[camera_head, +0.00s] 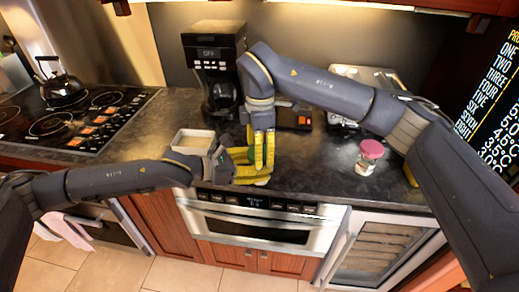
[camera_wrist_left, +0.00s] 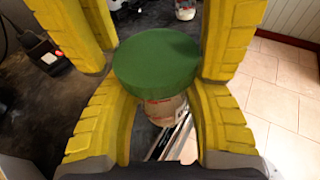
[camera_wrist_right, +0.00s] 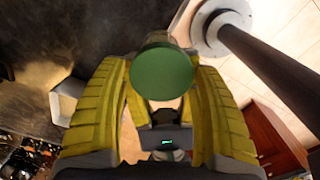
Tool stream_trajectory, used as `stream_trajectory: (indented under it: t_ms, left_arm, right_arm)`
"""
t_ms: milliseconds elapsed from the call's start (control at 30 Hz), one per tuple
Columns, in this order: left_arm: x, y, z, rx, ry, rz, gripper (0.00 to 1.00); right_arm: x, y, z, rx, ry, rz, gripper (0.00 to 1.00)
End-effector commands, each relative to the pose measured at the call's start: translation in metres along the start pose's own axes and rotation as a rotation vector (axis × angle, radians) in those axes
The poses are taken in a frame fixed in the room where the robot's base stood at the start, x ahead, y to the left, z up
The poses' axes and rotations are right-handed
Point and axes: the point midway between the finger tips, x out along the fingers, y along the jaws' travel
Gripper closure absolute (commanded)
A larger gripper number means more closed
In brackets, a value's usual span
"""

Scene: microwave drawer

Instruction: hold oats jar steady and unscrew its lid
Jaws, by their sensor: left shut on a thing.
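The oats jar has a round green lid, seen from above in the left wrist view (camera_wrist_left: 157,62). Part of its pale body (camera_wrist_left: 165,110) shows under the lid. My left gripper (camera_head: 243,164) is shut on the jar, its yellow fingers on either side of the body. My right gripper (camera_head: 262,158) comes down from above in the head view. Its fingers stand apart on both sides of the lid, which also shows between them in the right wrist view (camera_wrist_right: 162,75). In the head view the jar is mostly hidden by the grippers.
A pink-lidded jar (camera_head: 369,155) stands on the dark counter to the right. A pale square container (camera_head: 193,140) is close behind my left wrist. A coffee maker (camera_head: 214,75) stands at the back, and a cooktop with a kettle (camera_head: 62,90) is at left.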

Motion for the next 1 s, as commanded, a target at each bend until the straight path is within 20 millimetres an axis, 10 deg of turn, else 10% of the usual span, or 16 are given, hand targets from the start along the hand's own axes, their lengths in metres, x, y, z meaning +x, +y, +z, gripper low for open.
stream_trajectory:
  t_ms: [367, 533, 1000]
  left_arm:
    - [0.0000, -0.0003, 0.0004, 0.000, -0.001, -0.001, 1.00]
    - [0.0000, -0.0005, 0.0006, 0.000, -0.001, -0.001, 1.00]
    - [0.0002, -0.0012, 0.0012, 0.000, -0.003, -0.003, 1.00]
  right_arm:
    - [-0.0002, 0.0002, 0.0001, 0.000, 0.000, 0.001, 0.78]
    - [-0.0008, 0.0003, 0.0005, -0.053, -0.002, 0.002, 0.80]
    - [-0.0015, -0.0014, 0.0006, -0.928, -0.004, 0.005, 0.81]
